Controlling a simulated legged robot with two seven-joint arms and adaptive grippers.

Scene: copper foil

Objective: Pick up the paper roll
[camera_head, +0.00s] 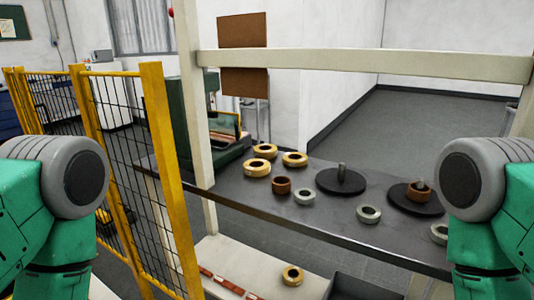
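Several rolls stand on a dark table (325,222). Tan rolls (257,174) sit at its far left corner, with a copper-brown roll (281,190) just in front of them. Pale grey-white rolls stand in the middle (304,202), farther right (368,220) and at the right end (438,239), partly hidden by my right arm. I cannot tell which of these is the paper roll. Another tan roll (292,282) lies on the lower shelf. Only my arm links show, at the left and right edges; neither gripper is in view.
Two black discs with spindles (341,186) (402,205) stand on the table; the right one carries a copper-coloured roll. A cream frame (360,63) spans above the table. A yellow mesh fence (168,180) stands at the left. A dark bin (355,287) is below.

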